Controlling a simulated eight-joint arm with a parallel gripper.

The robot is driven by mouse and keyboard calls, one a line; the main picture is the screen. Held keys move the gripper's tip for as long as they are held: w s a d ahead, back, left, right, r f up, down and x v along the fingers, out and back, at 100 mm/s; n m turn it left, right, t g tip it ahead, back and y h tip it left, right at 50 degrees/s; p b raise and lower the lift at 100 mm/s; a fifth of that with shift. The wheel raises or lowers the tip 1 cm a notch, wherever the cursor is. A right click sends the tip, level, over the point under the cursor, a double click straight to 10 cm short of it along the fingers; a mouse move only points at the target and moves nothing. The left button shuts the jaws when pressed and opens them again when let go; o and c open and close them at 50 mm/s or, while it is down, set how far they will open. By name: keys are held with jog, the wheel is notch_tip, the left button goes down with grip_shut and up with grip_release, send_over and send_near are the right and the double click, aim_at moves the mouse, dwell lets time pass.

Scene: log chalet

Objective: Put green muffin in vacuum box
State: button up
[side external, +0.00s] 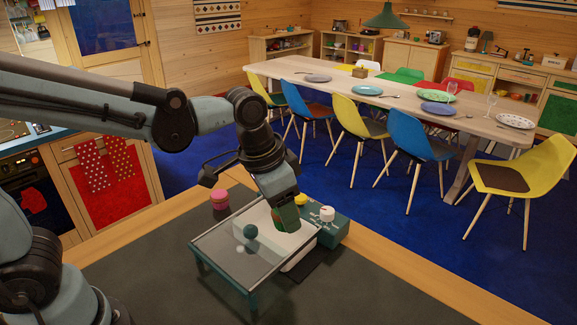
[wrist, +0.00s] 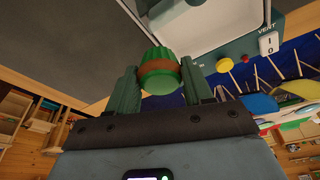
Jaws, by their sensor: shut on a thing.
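My gripper (wrist: 163,85) is shut on the green muffin (wrist: 160,79), which has ridged green sides and a brown-orange band. In the side view my gripper (side external: 284,216) hangs over the vacuum box, and only a small part of the muffin shows beside the fingers. The vacuum box has a teal body (side external: 331,234), a pale chamber and a clear, teal-framed lid (side external: 222,250) that reaches toward the front left. In the wrist view its pale chamber (wrist: 190,22) lies beyond the muffin. I cannot tell the muffin's exact height over it.
A pink round item (side external: 220,199) stands at the worktop's back left. A yellow round item (side external: 301,199) shows behind my gripper. A teal ball-like knob (side external: 250,232) shows at the lid. The dark worktop (side external: 350,290) is clear at the front right. A dining table (side external: 400,98) with chairs stands well behind.

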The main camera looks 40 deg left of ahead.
jog(key=s+d+n, duration=0.1)
jog(key=s+d, duration=0.1)
jog(key=s, duration=0.1)
send_over(278, 238)
jog(key=s, duration=0.1)
jog(key=f, duration=0.7)
jog(key=shift+s+a+f, duration=0.1)
jog(key=shift+a+f, duration=0.05)
jog(key=shift+a, duration=0.05)
jog(key=shift+f, duration=2)
jog(key=shift+f, duration=0.15)
jog(key=o, duration=1)
jog(key=shift+o, duration=0.2)
